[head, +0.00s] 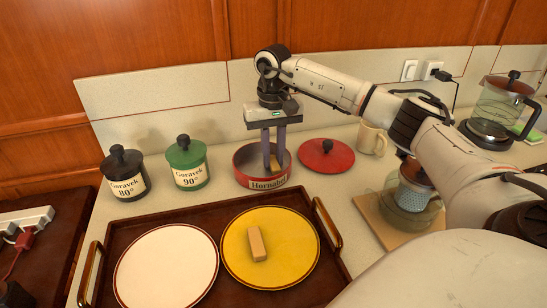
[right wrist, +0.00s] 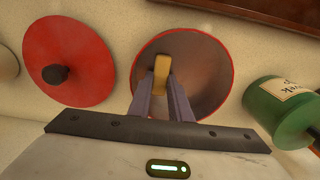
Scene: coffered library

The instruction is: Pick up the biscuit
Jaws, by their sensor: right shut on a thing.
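My right gripper (head: 273,164) reaches down into an open red tin (head: 247,181) labelled "Hornulan". It is shut on a tan biscuit (head: 275,160), partly hidden by the fingers and the tin. In the right wrist view the biscuit (right wrist: 162,66) sits between the fingertips (right wrist: 161,80), inside the round tin (right wrist: 212,62). I cannot tell whether it touches the tin's floor. Another tan biscuit (head: 257,245) lies on a yellow plate (head: 290,233). My left gripper is not in view.
A dark tray (head: 225,217) with a white plate (head: 166,268) stands in front. The red lid (head: 326,157) lies right of the tin. Green (head: 188,165) and black (head: 126,174) canisters stand left. A mug (head: 371,140) and glass teapot (head: 408,205) stand right.

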